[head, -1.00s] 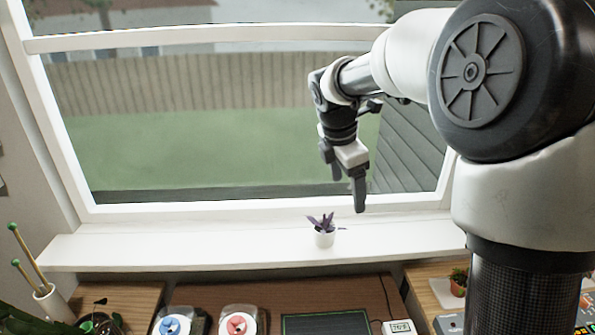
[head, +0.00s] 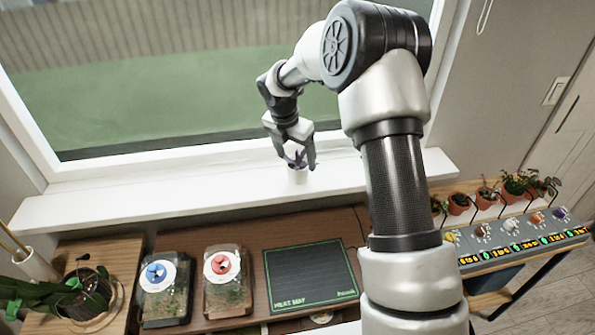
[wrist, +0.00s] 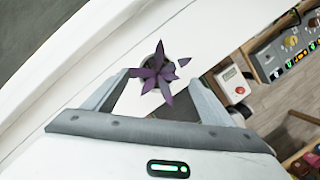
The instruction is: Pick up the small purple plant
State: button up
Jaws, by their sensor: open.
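The small purple plant (wrist: 158,80) has pointed purple leaves. In the head view its white pot (head: 298,176) stands on the white windowsill (head: 120,208), and the leaves are mostly hidden by my gripper (head: 299,163). My gripper is right above the pot there, pointing down. In the wrist view my open gripper (wrist: 158,86) has one finger left of the plant and one to the right, with the leaves between and slightly beyond the tips. I cannot tell whether any finger touches it.
Below the sill is a wooden bench with two clear boxes, one with a blue dial (head: 156,272) and one with a red dial (head: 221,264), and a dark heat mat (head: 312,277). A control panel (head: 520,243) and potted plants are at right. The window is behind.

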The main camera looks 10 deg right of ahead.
aim_at(298, 166)
jog(key=shift+p+x, duration=0.4)
jog(key=shift+x, duration=2.5)
jog(key=shift+w+a+r, duration=0.1)
jog(key=shift+w, duration=0.05)
jog(key=c, duration=1.2)
